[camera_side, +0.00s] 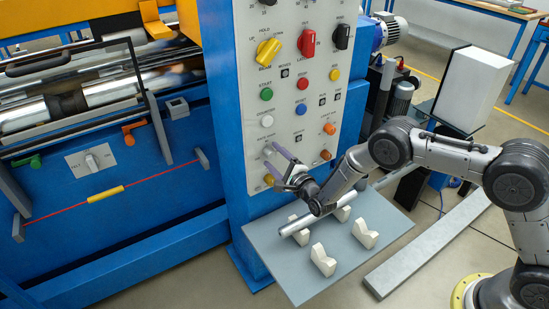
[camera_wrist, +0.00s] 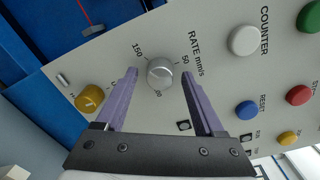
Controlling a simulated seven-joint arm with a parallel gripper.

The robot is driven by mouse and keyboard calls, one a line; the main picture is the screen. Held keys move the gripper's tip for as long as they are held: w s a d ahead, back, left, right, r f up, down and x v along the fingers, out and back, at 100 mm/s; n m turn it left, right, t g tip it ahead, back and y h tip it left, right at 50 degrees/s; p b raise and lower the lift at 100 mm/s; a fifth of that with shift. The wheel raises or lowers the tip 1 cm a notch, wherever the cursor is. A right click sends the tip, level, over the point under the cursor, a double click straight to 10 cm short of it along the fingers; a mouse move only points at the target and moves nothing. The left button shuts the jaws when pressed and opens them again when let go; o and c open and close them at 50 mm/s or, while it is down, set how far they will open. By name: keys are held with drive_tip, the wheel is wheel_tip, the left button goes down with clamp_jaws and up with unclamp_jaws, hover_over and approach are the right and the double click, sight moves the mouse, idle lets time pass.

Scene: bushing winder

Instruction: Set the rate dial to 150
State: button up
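The rate dial (camera_wrist: 160,73) is a small round silver knob on the light control panel, under the print "RATE mm/s". Marks 150 and 50 show beside it, with another mark partly readable. I cannot make out clearly which mark its pointer faces. My gripper (camera_wrist: 159,76) is open, with one purple finger on each side of the dial and visible gaps between fingers and knob. In the side view my gripper (camera_side: 284,156) is at the panel's lower left, and its finger largely hides the dial there.
A yellow knob (camera_wrist: 89,97) and a white counter button (camera_wrist: 243,40) flank the dial. Blue (camera_wrist: 246,109) and red (camera_wrist: 300,95) buttons lie further right. Below the panel, a grey shelf (camera_side: 375,254) bears cream V-blocks (camera_side: 323,260) and a silver rod (camera_side: 298,225).

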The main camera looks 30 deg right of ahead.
drive_tip(key=s, duration=1.4)
drive_tip(key=shift+r, duration=0.2)
drive_tip(key=shift+w+d, duration=0.1)
